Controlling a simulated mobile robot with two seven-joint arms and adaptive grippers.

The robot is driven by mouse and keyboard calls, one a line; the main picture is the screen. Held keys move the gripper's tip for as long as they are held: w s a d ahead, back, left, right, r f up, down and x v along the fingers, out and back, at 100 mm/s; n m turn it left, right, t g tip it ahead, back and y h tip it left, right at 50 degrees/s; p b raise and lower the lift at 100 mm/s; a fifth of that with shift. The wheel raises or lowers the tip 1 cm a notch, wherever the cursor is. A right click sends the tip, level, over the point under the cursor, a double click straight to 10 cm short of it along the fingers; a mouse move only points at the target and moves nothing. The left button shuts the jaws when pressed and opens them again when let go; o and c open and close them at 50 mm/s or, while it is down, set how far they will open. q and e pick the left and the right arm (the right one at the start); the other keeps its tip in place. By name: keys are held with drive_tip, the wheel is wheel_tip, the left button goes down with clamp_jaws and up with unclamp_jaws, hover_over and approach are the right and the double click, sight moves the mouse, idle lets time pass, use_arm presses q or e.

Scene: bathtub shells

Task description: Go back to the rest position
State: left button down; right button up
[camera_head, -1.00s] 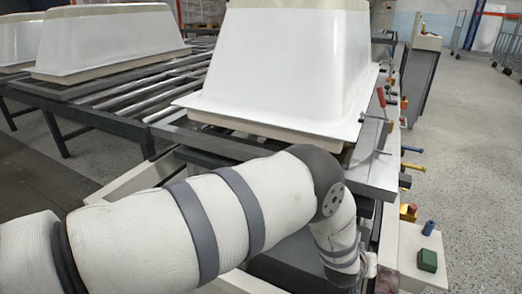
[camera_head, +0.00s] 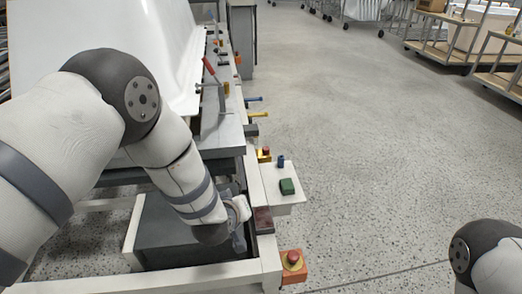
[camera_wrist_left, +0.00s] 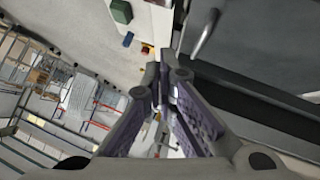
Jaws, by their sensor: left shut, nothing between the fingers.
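My left arm comes in from the left in the head view and bends down beside the machine. Its gripper is mostly hidden behind the wrist near the machine's front edge there. In the left wrist view my left gripper (camera_wrist_left: 163,72) shows its two fingers closed together with nothing held. A white bathtub shell (camera_head: 120,40) stands on the machine frame behind my arm, partly hidden by it. A part of my right arm shows at the lower right of the head view; its gripper is out of view.
A green block (camera_head: 287,186) and a small blue piece (camera_head: 281,161) sit on a white ledge. A red button on an orange box (camera_head: 292,261) is at the frame's corner. Wooden carts (camera_head: 480,45) stand at the back right. Speckled floor (camera_head: 370,150) between is clear.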

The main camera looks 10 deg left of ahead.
use_arm(q)
drive_tip(key=s+a+f+m+g+p, duration=0.1)
drive_tip(key=s+a+f+g, duration=0.1)
drive_tip(key=s, duration=0.6)
drive_tip(key=s+a+f+m+g+p, duration=0.1)
drive_tip(key=s+a+f+g+p, duration=0.1)
drive_tip(key=s, duration=0.6)
drive_tip(key=s+a+f+m+g+p, duration=0.1)
drive_tip(key=s+a+f+g, duration=0.1)
drive_tip(key=s, duration=0.6)
drive_tip(key=s+a+r+m+g+p, duration=0.1)
drive_tip(key=s+r+g, duration=0.2)
drive_tip(key=s, duration=1)
drive_tip(key=s+a+r+m+g+p, duration=0.1)
drive_tip(key=s+a+r+g+p, duration=0.1)
drive_tip(key=s, duration=1.1)
drive_tip(key=shift+a+r+g, duration=0.2)
drive_tip(key=shift+r+g, duration=0.2)
drive_tip(key=shift+g, duration=0.2)
use_arm(e)
drive_tip(key=w+r+t, duration=0.2)
drive_tip(key=w+r, duration=0.5)
drive_tip(key=r, duration=0.1)
drive_tip(key=shift+w+t, duration=0.2)
drive_tip(key=shift+t, duration=0.2)
drive_tip(key=shift+r, duration=0.1)
